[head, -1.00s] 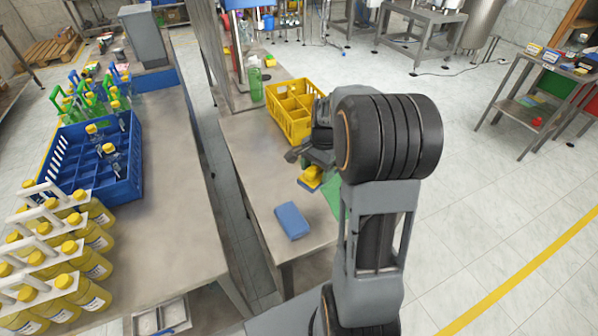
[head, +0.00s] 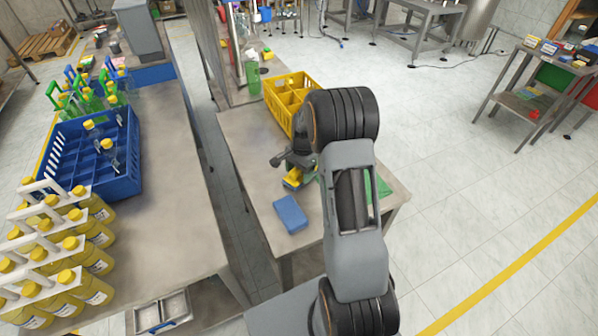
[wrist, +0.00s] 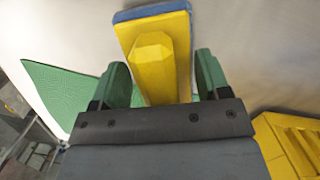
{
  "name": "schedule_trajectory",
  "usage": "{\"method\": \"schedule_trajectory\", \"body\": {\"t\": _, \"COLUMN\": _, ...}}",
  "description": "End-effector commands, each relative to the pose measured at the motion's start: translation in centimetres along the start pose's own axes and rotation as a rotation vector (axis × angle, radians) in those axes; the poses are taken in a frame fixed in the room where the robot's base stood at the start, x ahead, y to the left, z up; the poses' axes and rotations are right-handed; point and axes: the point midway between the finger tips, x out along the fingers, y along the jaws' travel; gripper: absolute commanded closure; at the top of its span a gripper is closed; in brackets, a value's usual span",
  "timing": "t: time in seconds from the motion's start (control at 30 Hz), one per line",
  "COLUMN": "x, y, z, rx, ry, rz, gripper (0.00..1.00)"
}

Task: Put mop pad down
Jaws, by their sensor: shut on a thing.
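The mop pad is a yellow block with a raised yellow grip and a blue underside. It shows in the wrist view (wrist: 153,62) between two green fingers, and as a small yellow patch in the head view (head: 293,179). My gripper (wrist: 160,72) is shut on its grip; in the head view my gripper (head: 295,172) is over the middle bench, partly hidden by my arm. The pad is over the bench top (head: 246,150), between a blue block and a yellow crate. I cannot tell whether its underside touches the bench.
The blue block (head: 291,215) lies just in front of the pad. The yellow crate (head: 280,105) stands behind it. A green sheet (head: 378,186) lies at the bench's right, partly behind my arm.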

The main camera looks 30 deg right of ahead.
Motion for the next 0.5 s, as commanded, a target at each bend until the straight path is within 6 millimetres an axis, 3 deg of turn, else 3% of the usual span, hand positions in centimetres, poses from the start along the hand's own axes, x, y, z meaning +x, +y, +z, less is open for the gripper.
{"method": "schedule_trajectory", "body": {"t": 0.47, "x": 0.81, "y": 0.0, "z": -0.15, "rx": 0.0, "ry": 0.001, "rz": -0.001, "gripper": 0.57}}
{"method": "schedule_trajectory", "body": {"t": 0.5, "x": 0.86, "y": 0.01, "z": -0.15, "rx": 0.0, "ry": 0.001, "rz": -0.001, "gripper": 0.29}}
